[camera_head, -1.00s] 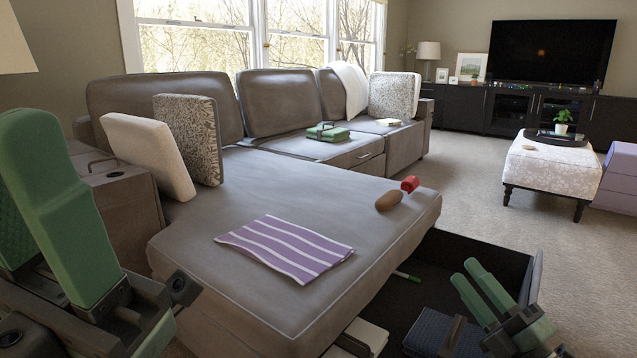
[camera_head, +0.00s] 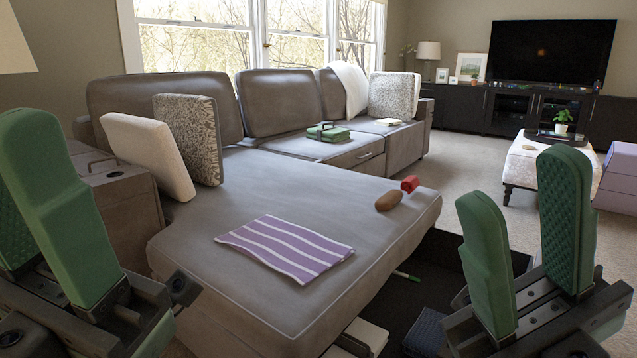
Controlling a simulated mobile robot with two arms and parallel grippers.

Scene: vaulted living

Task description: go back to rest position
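My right gripper (camera_head: 525,225) is raised at the lower right of the head view. Its two green fingers stand upright and wide apart with nothing between them. My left gripper (camera_head: 40,215) is at the left edge, also with green fingers pointing up. One left finger is large in front and the other shows only partly behind it at the picture's edge. A gap shows between them low down, and no held thing is visible.
A grey sectional sofa (camera_head: 300,185) fills the middle, with a striped purple cloth (camera_head: 285,247), a brown object (camera_head: 388,200) and a red-ended object (camera_head: 410,184) on it. A dark open drawer (camera_head: 440,255) lies below its right side. A patterned ottoman (camera_head: 521,165) stands beyond on carpet.

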